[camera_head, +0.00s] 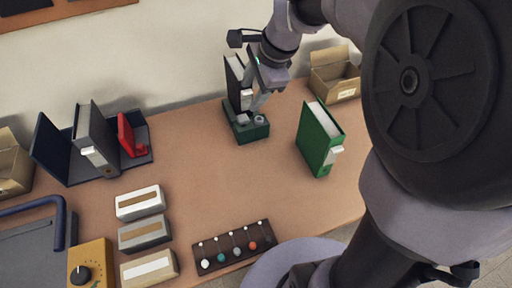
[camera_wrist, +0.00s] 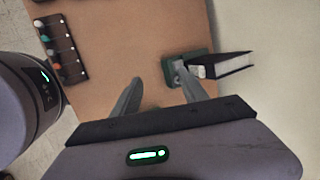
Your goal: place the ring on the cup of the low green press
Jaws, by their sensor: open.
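The low green press (camera_head: 252,132) is a dark green block near the back middle of the table. Small grey round parts (camera_head: 260,120) stand on it; I cannot tell which is the cup. I cannot make out a separate ring. My gripper (camera_head: 257,100) is open, just above the press in the head view. In the wrist view the press (camera_wrist: 197,54) is beside the right fingertip of my gripper (camera_wrist: 157,74), which partly hides a small grey part there. The space between the fingers shows only bare table.
A black binder (camera_head: 234,86) stands close behind the press. A green binder (camera_head: 319,140) stands to the right. A dark rack with coloured knobs (camera_head: 234,248) lies at the front edge. Boxes and binders fill the left; the table's middle is clear.

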